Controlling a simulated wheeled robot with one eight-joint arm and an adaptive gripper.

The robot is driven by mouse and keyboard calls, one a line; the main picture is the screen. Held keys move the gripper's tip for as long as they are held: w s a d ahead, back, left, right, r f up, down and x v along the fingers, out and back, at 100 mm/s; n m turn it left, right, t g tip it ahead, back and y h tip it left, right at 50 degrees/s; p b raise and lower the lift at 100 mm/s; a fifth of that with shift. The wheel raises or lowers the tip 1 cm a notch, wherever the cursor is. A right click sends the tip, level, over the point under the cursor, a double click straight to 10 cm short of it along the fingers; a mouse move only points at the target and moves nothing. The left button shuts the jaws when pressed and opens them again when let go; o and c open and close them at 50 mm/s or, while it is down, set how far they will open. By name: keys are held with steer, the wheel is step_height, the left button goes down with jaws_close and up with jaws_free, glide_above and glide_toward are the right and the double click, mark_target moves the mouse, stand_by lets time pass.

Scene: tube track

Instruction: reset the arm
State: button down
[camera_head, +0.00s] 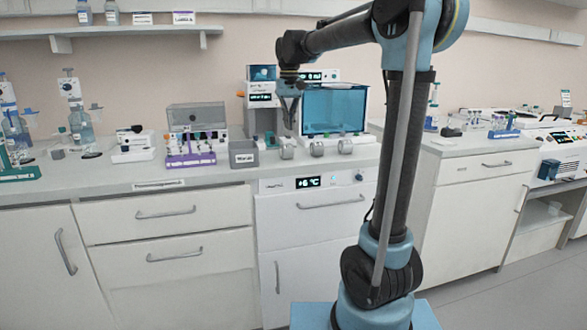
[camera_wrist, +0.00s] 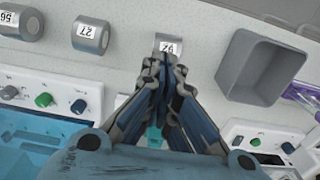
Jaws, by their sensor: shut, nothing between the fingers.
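My gripper (camera_head: 289,106) hangs above the back of the counter in the head view, in front of a white machine with a teal tinted chamber. In the wrist view my gripper (camera_wrist: 166,65) is shut, its fingertips together with nothing between them. The fingertips overlap the label of one grey metal cylinder (camera_wrist: 169,40); whether they touch it I cannot tell. My arm rises from its base at the right of the head view and bends left at the top.
Two more labelled cylinders (camera_wrist: 91,35) (camera_wrist: 27,24) stand beside it. A grey open bin (camera_wrist: 262,68) is close by. The teal-chambered machine (camera_head: 334,108) stands behind. A purple tube rack (camera_head: 191,160) is left of the bin. The counter front (camera_head: 110,182) is mostly clear.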

steer(key=s+d+f+m+t, duration=0.1)
steer(key=s+d+f, duration=0.4)
steer(key=s+d, duration=0.25)
steer(key=s+d+f, duration=0.5)
steer(key=s+d, duration=0.2)
steer(key=s, duration=0.2)
steer(key=s+d+f+m, duration=0.1)
steer(key=s+d+f, duration=0.2)
steer(key=s+f, duration=0.4)
steer(key=s+d+f+t, duration=0.1)
steer(key=s+d+f, duration=0.2)
steer(key=s+f, duration=0.5)
step_height(320, 180, down, 3)
steer(key=shift+d+r+m, duration=0.1)
steer(key=shift+d+m, duration=0.1)
steer(key=shift+m, duration=0.2)
